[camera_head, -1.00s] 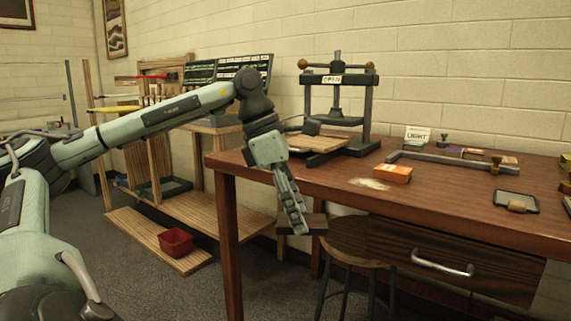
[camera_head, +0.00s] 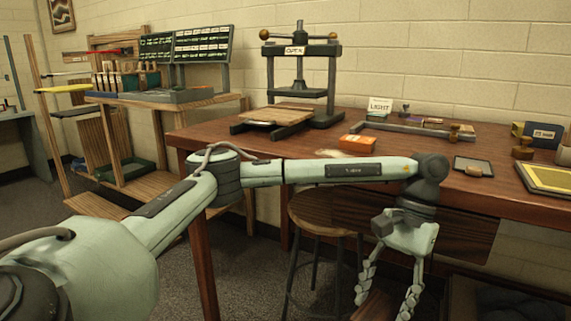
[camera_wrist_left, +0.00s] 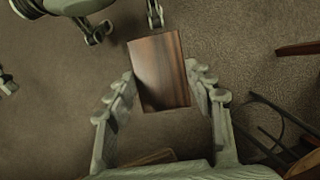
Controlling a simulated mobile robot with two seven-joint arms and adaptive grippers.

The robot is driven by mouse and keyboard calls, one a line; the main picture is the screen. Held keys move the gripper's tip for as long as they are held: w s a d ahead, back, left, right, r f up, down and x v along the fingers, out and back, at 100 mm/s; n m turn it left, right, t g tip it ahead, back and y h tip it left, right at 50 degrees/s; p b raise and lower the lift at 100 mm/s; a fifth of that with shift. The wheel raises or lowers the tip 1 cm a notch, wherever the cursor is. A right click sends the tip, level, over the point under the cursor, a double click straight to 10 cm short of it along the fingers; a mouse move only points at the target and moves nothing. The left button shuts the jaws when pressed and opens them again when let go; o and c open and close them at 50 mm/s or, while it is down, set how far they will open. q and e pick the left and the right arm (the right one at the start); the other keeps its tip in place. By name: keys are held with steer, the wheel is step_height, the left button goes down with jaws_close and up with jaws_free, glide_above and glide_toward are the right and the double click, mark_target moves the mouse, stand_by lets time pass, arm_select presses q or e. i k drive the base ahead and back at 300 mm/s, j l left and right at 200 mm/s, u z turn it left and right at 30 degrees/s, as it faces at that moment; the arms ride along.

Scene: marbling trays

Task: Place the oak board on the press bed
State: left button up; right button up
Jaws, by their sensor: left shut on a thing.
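My left gripper (camera_head: 388,283) hangs in front of the table, below the tabletop level. It is shut on a brown, grained wooden board (camera_wrist_left: 160,72), which I take for the oak board. The board sits between the two fingers in the left wrist view, with the floor beyond it. In the head view only a small part of the board (camera_head: 372,306) shows low between the fingers. The press (camera_head: 331,85) stands at the back left of the table with an OPEN sign. Its bed (camera_head: 288,113) has a pale wooden surface, with a clear gap under the raised plate.
An orange box (camera_head: 357,144), a LIGHT card (camera_head: 380,105), a dark metal bar frame (camera_head: 417,128) and a yellow framed tray (camera_head: 548,178) are on the table (camera_head: 330,172). A round stool (camera_head: 318,212) stands before it. A wooden rack (camera_head: 120,165) is at the left.

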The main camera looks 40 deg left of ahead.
mark_target(277, 113)
steer(key=k+j+z, duration=0.1)
steer(key=j, duration=0.35)
steer(key=k+j+z, duration=0.1)
steer(key=j, duration=0.35)
steer(key=k+j+z, duration=0.15)
steer(key=j, duration=0.3)
steer(key=k+j+z, duration=0.1)
steer(key=j, duration=0.35)
steer(key=k+j+z, duration=0.1)
steer(key=j, duration=0.35)
steer(key=k+j+z, duration=0.1)
steer(key=k+j, duration=0.15)
steer(key=j, duration=0.15)
steer(key=k+j+z, duration=0.1)
steer(key=j, duration=0.3)
steer(key=k+j+z, duration=0.1)
steer(key=k+j, duration=0.2)
